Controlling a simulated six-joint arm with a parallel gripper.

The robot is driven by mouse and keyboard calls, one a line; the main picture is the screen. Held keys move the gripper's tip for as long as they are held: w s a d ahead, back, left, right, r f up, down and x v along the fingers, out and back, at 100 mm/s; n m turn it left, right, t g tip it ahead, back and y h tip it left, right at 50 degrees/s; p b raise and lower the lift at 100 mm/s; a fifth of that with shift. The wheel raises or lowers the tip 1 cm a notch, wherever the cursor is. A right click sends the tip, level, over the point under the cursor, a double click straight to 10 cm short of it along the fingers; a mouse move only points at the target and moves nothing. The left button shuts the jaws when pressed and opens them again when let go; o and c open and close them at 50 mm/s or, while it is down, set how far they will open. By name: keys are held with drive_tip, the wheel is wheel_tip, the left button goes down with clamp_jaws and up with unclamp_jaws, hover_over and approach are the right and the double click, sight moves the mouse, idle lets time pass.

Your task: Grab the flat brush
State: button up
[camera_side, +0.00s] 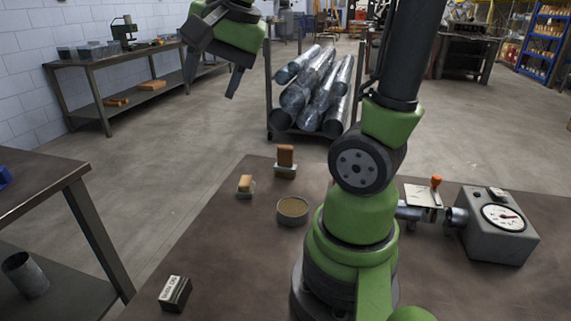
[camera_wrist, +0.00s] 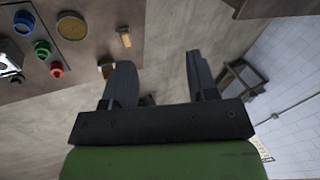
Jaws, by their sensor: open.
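My gripper (camera_side: 213,80) is raised high at the upper left of the side view, beyond the table's far edge. It is open with nothing between its fingers, as the wrist view (camera_wrist: 158,60) also shows. Two small blocks on pale bases stand near the far edge of the table: a light tan one (camera_side: 245,182) and a taller brown one (camera_side: 285,155). I cannot tell for sure which is the flat brush. In the wrist view, a tan block (camera_wrist: 125,38) lies up and left of the fingers, and another (camera_wrist: 106,70) is partly hidden by the left finger.
A round tin (camera_side: 292,209) stands near the blocks on the brown table (camera_side: 235,250). A small labelled box (camera_side: 174,293) is at front left. A dial gauge (camera_side: 502,217) stands right. Blue, green and red knobs (camera_wrist: 42,48) show in the wrist view. A pipe cart (camera_side: 312,95) stands behind.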

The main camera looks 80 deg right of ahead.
drive_tip(key=w+d+f+m+g, duration=0.2)
drive_tip(key=w+d+f+m, duration=0.1)
drive_tip(key=d+m, duration=0.5)
drive_tip(key=m+g, duration=0.3)
drive_tip(key=m, duration=1)
hover_over(285, 146)
wheel_tip(285, 146, down, 14)
drive_tip(key=shift+w+a+r, duration=0.15)
drive_tip(key=shift+r, duration=0.1)
drive_tip(key=shift+m, duration=0.5)
drive_tip(key=f, duration=0.4)
drive_tip(key=shift+s+d+f, duration=0.25)
drive_tip(key=shift+s+f, duration=0.05)
drive_tip(key=shift+s, duration=0.05)
drive_tip(key=shift+w+a+f, duration=0.1)
drive_tip(key=shift+a+f, duration=0.05)
drive_tip(key=shift+f, duration=2.9)
clamp_jaws()
